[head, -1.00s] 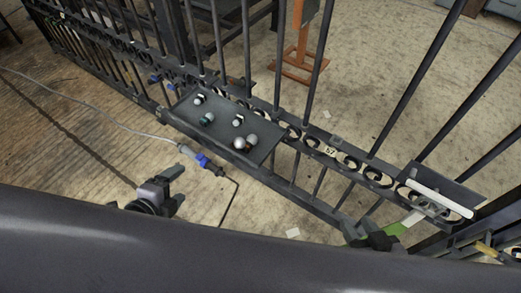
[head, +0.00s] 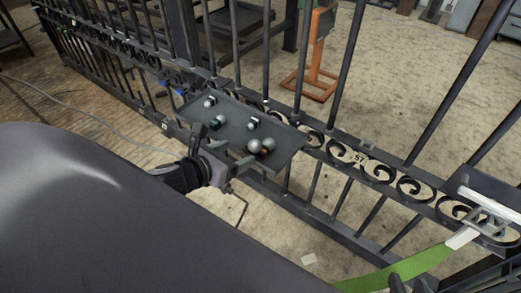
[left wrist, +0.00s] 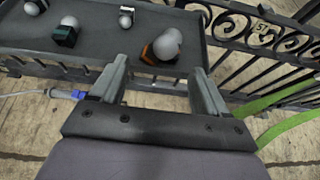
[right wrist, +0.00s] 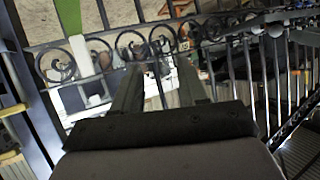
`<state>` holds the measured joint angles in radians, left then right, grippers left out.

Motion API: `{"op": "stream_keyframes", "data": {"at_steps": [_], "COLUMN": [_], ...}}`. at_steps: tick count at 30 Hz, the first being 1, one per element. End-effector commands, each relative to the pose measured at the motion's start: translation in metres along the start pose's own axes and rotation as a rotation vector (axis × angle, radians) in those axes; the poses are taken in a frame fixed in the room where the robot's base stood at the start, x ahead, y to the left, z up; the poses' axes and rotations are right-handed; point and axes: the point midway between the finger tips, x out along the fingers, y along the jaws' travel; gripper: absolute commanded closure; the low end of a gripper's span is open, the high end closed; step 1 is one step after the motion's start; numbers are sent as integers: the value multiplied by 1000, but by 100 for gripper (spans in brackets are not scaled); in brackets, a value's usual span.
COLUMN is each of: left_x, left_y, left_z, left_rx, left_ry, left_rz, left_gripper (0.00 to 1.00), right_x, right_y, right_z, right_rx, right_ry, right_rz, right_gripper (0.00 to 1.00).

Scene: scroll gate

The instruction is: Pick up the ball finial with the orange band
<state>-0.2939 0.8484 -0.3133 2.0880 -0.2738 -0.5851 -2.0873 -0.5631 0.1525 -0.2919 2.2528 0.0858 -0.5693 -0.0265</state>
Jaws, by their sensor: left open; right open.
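The ball finial with the orange band (head: 266,151) lies at the near right part of a dark tray (head: 288,160) on the fence.
Other finials lie on the tray: a green-banded one (left wrist: 65,34), a dark-banded one (left wrist: 126,18) and another at far left (left wrist: 35,6). Upright fence bars (head: 355,60) rise behind the tray. A green strap (head: 405,267) hangs at the right.

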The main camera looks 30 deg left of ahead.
Motion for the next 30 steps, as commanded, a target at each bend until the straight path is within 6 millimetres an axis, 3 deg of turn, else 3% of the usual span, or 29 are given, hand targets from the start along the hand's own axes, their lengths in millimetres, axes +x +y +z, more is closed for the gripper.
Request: {"op": "stream_keyframes", "data": {"at_steps": [21, 30], "left_x": [64, 66], "left_y": [-4, -4], "left_z": [9, 9], "left_rx": [-7, -7], "left_ry": [0, 2], "left_rz": [-1, -1], "left_gripper": [25, 25], "right_x": [17, 16], "right_y": [-16, -17], "right_z": [4, 3], "right_rx": [97, 103], "right_ry": [35, 33], "right_rz": [-86, -91], "right_gripper": [57, 57]}}
